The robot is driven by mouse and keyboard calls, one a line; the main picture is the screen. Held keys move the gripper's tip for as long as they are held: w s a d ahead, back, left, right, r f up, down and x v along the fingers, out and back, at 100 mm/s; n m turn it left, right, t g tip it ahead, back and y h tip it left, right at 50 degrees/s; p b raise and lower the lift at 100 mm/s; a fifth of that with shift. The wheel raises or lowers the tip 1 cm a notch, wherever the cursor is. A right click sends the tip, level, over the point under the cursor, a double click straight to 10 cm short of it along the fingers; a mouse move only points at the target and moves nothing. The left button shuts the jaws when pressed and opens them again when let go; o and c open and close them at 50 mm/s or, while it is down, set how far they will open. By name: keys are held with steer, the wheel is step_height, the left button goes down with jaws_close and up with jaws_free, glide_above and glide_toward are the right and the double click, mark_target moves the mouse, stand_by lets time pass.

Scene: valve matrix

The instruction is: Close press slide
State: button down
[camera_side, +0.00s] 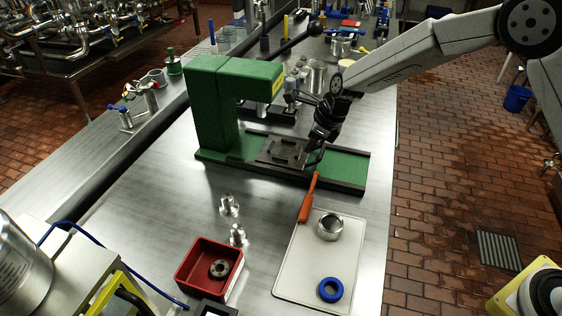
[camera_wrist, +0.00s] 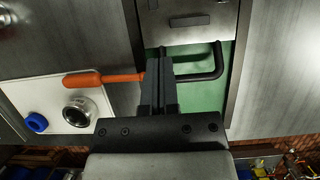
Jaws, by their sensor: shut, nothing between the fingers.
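The green press (camera_side: 215,100) stands on the steel bench, with a long flat bed (camera_side: 345,170) running to the right. Its grey metal slide (camera_side: 280,152) sits on the bed, under and just right of the press head. In the wrist view the slide (camera_wrist: 185,18) fills the top, with a black U-shaped handle (camera_wrist: 219,58) over the green bed. My gripper (camera_side: 318,148) is low over the bed at the slide's right end. In the wrist view its shut, empty fingers (camera_wrist: 158,62) overlap the handle's left part; whether they touch it I cannot tell.
An orange tool handle (camera_side: 309,198) lies in front of the bed, close to my gripper. A white tray (camera_side: 300,275) holds a metal ring (camera_side: 330,226) and a blue ring (camera_side: 331,290). A red bin (camera_side: 190,270) and metal fittings (camera_side: 229,204) stand left.

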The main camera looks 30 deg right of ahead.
mark_target(319, 161)
steer(key=x, duration=0.4)
steer(key=shift+a+f, duration=0.1)
steer(key=shift+f, duration=0.3)
steer(key=shift+s+d+r, duration=0.15)
steer(key=shift+s+d, duration=0.4)
steer(key=shift+d, duration=0.1)
steer(key=shift+s+d, duration=1)
steer(key=s+d+r+n+t+h, duration=0.1)
steer(key=s+r+n+t, duration=0.2)
steer(key=n, duration=1.2)
steer(key=shift+s+d+r+n+t+h, duration=0.35)
steer(key=shift+s+r, duration=0.75)
steer(key=shift+r, duration=1.45)
